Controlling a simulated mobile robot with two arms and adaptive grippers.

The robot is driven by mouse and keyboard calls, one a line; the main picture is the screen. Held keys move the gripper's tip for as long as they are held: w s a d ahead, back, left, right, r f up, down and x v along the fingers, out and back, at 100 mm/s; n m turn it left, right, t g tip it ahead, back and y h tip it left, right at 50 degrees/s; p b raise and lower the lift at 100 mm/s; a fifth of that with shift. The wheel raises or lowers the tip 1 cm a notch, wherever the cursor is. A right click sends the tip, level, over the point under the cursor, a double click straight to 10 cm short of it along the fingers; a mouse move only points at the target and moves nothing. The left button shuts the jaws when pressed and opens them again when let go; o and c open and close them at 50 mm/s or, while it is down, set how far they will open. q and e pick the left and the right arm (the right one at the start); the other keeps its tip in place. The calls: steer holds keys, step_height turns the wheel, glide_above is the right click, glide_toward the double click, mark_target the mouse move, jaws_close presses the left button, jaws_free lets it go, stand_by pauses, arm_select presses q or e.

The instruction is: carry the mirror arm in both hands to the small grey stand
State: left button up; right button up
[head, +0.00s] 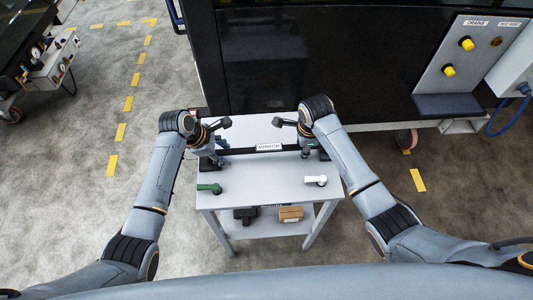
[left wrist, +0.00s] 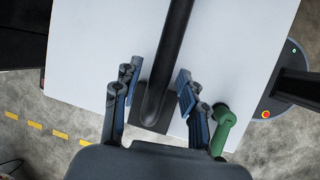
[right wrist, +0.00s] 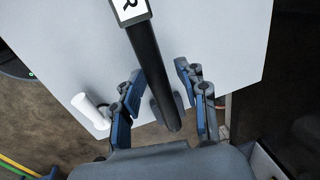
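The mirror arm is a black bar with a white label (head: 268,147), lying across a light grey table (head: 262,181) in the head view. My left gripper (head: 220,141) is at its left end and my right gripper (head: 294,137) at its right end. In the left wrist view the black bar (left wrist: 174,42) runs between the two open fingers, with gaps beside it. In the right wrist view the bar (right wrist: 152,68) also passes between open fingers, apart from them. I cannot tell which surface is the small grey stand.
A green-handled piece (head: 209,188) and a white-handled piece (head: 316,180) lie near the table's front corners. A brown box (head: 291,214) and a black box (head: 245,214) are on the lower shelf. A large dark cab (head: 310,60) stands close behind. Open floor (head: 90,200) lies left.

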arm_select(q)
steer(key=shift+r, duration=0.15)
steer(key=v, duration=1.1)
steer(key=shift+a+r, duration=0.15)
steer(key=shift+r, duration=0.2)
arm_select(e)
step_height(320, 180, up, 12)
steer(key=s, duration=0.2)
steer(key=shift+s+f, duration=0.15)
steer(key=shift+s, duration=0.05)
